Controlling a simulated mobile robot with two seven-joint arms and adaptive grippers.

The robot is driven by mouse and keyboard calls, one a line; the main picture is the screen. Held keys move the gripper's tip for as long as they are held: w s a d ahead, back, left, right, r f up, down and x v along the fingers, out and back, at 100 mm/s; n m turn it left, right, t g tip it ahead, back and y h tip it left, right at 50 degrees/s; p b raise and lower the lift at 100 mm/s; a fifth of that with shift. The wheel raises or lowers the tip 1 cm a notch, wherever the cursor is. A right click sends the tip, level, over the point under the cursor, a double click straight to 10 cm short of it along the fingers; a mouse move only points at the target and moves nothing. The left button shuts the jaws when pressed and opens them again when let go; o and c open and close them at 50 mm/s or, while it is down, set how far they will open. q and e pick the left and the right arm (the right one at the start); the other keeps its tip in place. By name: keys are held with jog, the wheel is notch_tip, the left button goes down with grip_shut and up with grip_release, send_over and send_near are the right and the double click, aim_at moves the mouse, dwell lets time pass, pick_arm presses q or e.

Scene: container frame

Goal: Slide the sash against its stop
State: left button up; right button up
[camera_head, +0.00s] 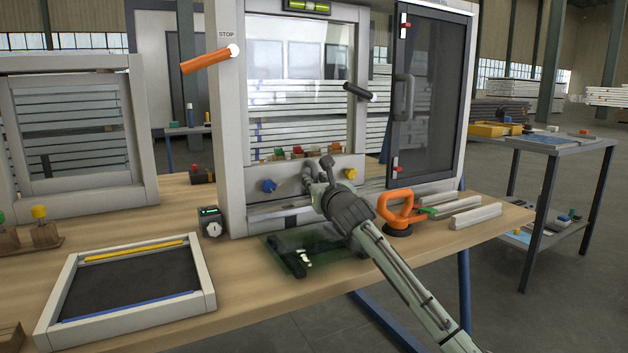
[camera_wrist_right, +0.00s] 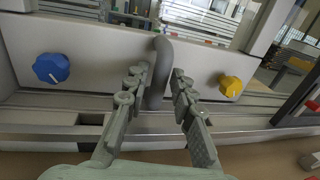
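The glazed sash (camera_head: 300,90) sits in a pale upright frame (camera_head: 232,150) on the bench. Its grey lower rail carries a blue knob (camera_wrist_right: 51,68), a yellow knob (camera_wrist_right: 231,86) and a grey curved handle (camera_wrist_right: 161,60). A STOP label (camera_head: 224,35) is on the frame's upper left post, above an orange lever. My right gripper (camera_head: 317,172) is at the lower rail. In the right wrist view its fingers (camera_wrist_right: 160,78) are apart, one on each side of the handle; contact is not clear. My left gripper is not in view.
A dark mesh panel (camera_head: 428,90) with a handle fills the frame's right side. An orange suction lifter (camera_head: 400,208) and grey bars (camera_head: 475,216) lie at front right. A shallow tray (camera_head: 60,290) lies at front left. A dark green translucent item (camera_head: 300,245) lies beneath my right arm.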

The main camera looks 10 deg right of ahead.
jog(key=shift+w+a, duration=0.1)
jog(key=shift+w, duration=0.65)
grip_shut()
